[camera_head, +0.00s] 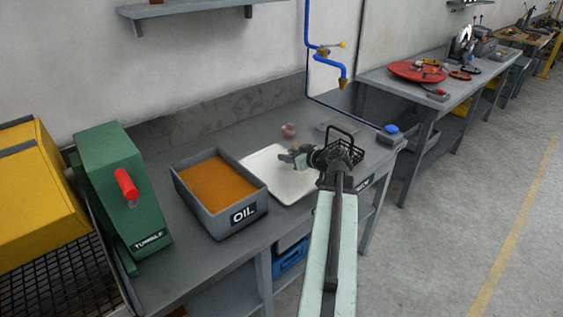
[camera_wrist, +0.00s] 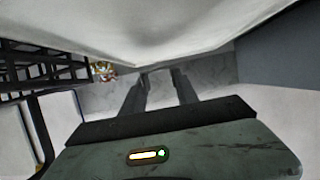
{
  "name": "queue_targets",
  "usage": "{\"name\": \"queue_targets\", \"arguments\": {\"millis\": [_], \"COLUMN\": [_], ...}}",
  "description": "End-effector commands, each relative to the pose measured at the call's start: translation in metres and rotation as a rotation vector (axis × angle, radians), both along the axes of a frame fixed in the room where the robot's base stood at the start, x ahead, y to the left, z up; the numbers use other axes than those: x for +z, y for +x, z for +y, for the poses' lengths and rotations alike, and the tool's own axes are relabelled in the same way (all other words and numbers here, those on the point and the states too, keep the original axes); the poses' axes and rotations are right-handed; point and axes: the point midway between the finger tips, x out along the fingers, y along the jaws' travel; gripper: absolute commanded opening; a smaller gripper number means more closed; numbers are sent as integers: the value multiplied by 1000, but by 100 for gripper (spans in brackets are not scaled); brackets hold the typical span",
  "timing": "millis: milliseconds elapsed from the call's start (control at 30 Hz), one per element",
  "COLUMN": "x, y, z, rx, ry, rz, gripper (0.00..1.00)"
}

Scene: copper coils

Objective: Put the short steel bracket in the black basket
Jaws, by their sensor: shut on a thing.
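My gripper (camera_head: 294,158) is over the right part of the bench, above the white mat (camera_head: 265,165). In the wrist view its two dark fingers (camera_wrist: 160,88) are shut on a small grey piece, which appears to be the short steel bracket (camera_wrist: 157,82); its outline is unclear. In the head view the piece cannot be made out. The black basket (camera_head: 352,153), an open wire basket with a raised handle, stands just right of the gripper, partly hidden by my arm. Its black mesh also shows at the left of the wrist view (camera_wrist: 40,72).
A grey oil tray (camera_head: 217,218) stands left of the mat, with a green tumbler machine (camera_head: 120,190) beyond it. A small copper-coloured item (camera_head: 288,130) lies behind the gripper. A blue pipe with a tap (camera_head: 330,65) hangs above the back edge.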

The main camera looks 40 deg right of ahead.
Motion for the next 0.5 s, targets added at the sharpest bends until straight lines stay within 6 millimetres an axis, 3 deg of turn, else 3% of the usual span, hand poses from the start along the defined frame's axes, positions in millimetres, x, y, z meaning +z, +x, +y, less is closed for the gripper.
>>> {"name": "queue_targets", "arguments": {"millis": [300, 500], "x": [-39, -35], "y": [2, 6], "z": [3, 7], "rx": [5, 12], "ry": [0, 0], "rz": [0, 0], "gripper": [0, 0]}}
